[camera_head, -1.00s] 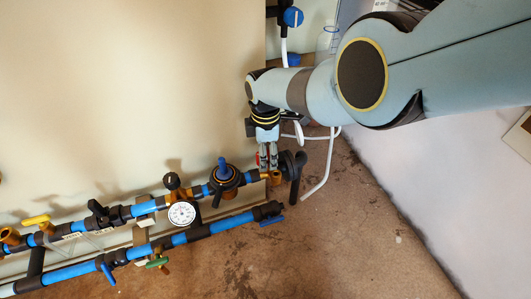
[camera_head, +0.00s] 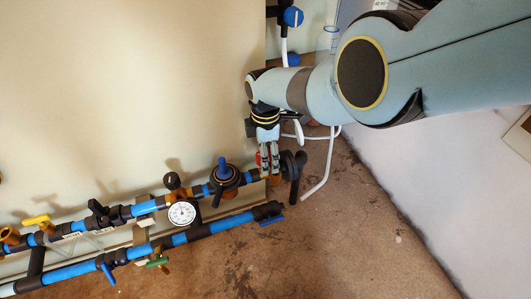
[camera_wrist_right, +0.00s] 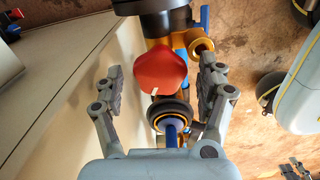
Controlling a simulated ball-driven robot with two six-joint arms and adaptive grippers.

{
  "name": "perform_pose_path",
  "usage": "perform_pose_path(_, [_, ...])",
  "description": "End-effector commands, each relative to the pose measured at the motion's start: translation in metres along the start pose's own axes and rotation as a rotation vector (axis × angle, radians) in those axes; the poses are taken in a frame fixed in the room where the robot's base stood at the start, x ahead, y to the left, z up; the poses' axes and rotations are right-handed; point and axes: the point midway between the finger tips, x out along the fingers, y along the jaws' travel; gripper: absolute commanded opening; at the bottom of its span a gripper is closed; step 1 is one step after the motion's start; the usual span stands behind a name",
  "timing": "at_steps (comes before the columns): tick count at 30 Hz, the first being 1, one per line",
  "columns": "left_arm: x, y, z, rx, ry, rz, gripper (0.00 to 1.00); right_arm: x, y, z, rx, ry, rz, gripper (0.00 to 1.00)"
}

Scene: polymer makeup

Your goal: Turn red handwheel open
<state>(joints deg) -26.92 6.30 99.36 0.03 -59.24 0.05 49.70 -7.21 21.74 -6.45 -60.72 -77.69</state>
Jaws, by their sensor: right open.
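The red handwheel (camera_wrist_right: 160,70) is a rounded knob with a small white mark, seen in the middle of the right wrist view. In the head view only a sliver of red shows beside the fingers. My right gripper (camera_wrist_right: 157,88) is open, with one finger on each side of the handwheel and visible gaps between. In the head view it (camera_head: 268,160) points down at the right end of the upper pipe. A grey jointed part at the lower right corner of the right wrist view looks like my left gripper (camera_wrist_right: 297,170); its jaws are unclear.
Blue and black pipes run along the pale wall panel, with a white gauge (camera_head: 182,213), a blue-topped valve (camera_head: 224,172), a yellow handle (camera_head: 36,220) and a green handle (camera_head: 157,262). A white hose (camera_head: 328,165) hangs right of the gripper. Brown floor (camera_head: 340,240) lies open at the lower right.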

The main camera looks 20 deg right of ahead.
Motion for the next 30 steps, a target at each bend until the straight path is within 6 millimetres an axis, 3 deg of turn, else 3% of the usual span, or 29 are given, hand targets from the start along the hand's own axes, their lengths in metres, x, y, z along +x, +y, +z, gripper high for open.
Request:
perform_pose_path(8, [-0.001, -0.001, -0.003, 0.001, 0.006, -0.002, 0.40, -0.004, 0.001, 0.000, 0.000, 0.000, 0.002, 0.74])
perform_pose_path(14, [0.000, -0.001, -0.002, 0.000, 0.004, -0.001, 0.40, -0.019, 0.002, -0.001, 0.001, 0.001, 0.004, 0.74])
perform_pose_path(30, [0.000, 0.000, -0.002, 0.000, 0.003, 0.000, 0.40, -0.108, 0.001, 0.000, 0.000, 0.001, 0.003, 0.74])
